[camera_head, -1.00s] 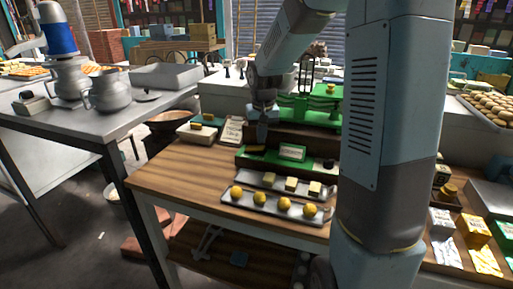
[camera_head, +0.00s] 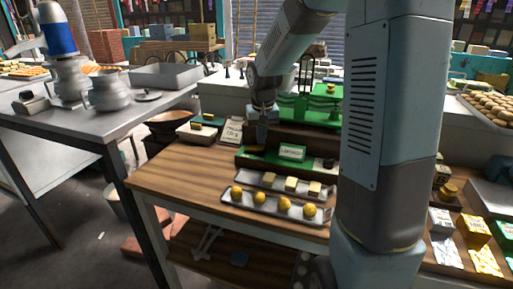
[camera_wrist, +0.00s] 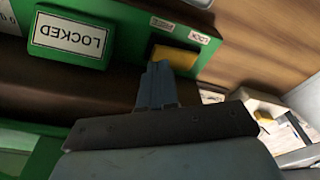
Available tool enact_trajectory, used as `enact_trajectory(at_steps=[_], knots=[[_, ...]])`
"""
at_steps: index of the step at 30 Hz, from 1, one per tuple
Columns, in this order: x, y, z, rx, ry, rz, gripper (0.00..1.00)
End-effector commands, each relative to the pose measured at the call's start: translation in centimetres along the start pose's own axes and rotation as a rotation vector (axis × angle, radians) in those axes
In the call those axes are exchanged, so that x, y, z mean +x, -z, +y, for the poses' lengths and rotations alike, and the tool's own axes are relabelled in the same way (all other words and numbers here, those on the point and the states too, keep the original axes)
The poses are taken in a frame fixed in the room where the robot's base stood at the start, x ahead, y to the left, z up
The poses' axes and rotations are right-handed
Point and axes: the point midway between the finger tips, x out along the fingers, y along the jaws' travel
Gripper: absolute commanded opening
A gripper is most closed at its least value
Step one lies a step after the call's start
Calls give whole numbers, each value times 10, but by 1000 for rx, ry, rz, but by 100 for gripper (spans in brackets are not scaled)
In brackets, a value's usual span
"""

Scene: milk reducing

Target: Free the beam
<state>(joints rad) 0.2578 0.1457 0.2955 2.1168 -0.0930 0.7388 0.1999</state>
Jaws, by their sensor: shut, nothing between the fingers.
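The green balance beam (camera_head: 308,116) with its black uprights stands at the back of the wooden table. In front of it is a green panel (camera_head: 268,164) with a sign (camera_head: 292,153), which reads LOCKED, upside down, in the wrist view (camera_wrist: 70,38). A yellow block (camera_wrist: 175,57) sits in a dark slot of the panel in the wrist view, beside a small LOCK label (camera_wrist: 198,38). My gripper (camera_head: 261,143) is shut and empty over the panel's left part. Its fingertips (camera_wrist: 158,68) are right by the yellow block; I cannot tell whether they touch.
Two metal trays stand in front of the panel, one with pale blocks (camera_head: 290,184), the nearer with yellow balls (camera_head: 284,204). A white box (camera_head: 196,133) and a card (camera_head: 233,130) lie to the left. The table's front left is bare wood.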

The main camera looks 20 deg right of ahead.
Motion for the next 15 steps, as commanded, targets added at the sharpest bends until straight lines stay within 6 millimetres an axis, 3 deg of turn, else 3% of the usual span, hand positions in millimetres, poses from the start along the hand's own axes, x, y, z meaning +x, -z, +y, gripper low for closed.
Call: enact_trajectory(at_steps=[15], knots=[[7, -1, 0, 0, 0, 0, 0]])
